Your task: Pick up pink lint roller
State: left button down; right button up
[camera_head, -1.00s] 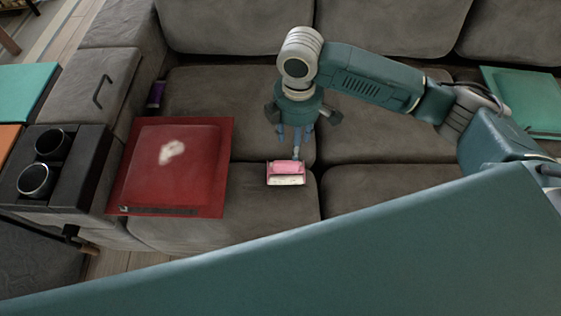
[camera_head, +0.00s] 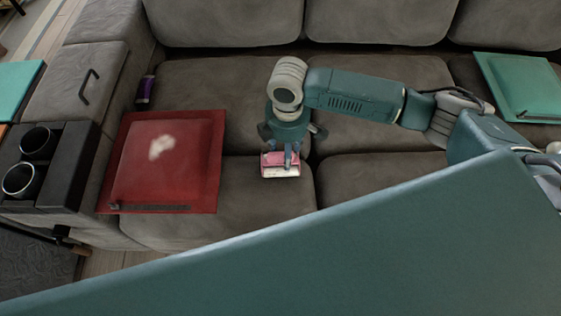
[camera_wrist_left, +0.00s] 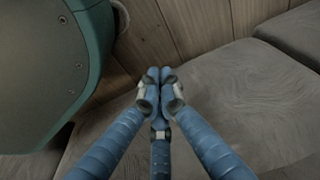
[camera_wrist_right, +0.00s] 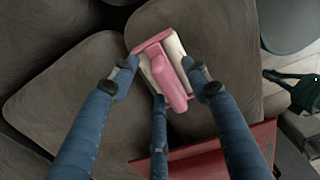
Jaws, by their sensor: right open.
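The pink lint roller (camera_head: 272,170), pink with a white part, lies on the grey sofa's seat cushion. My right gripper (camera_head: 287,155) comes down over it from above. In the right wrist view the lint roller (camera_wrist_right: 170,82) shows between the spread fingers of my right gripper (camera_wrist_right: 160,82). The fingers are open, on either side of it; whether they touch it I cannot tell. My left gripper (camera_wrist_left: 160,78) shows only in its own wrist view, its fingertips together with nothing visible between them, above the floor and sofa edge.
A red cushion or panel (camera_head: 190,165) with a whitish patch lies left of the roller. A black cup holder (camera_head: 75,175) with two cups is farther left. A purple item (camera_head: 146,90) lies by the armrest. A teal cushion (camera_head: 520,85) lies far right.

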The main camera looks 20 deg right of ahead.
grip_shut()
jog(key=shift+r, duration=0.1)
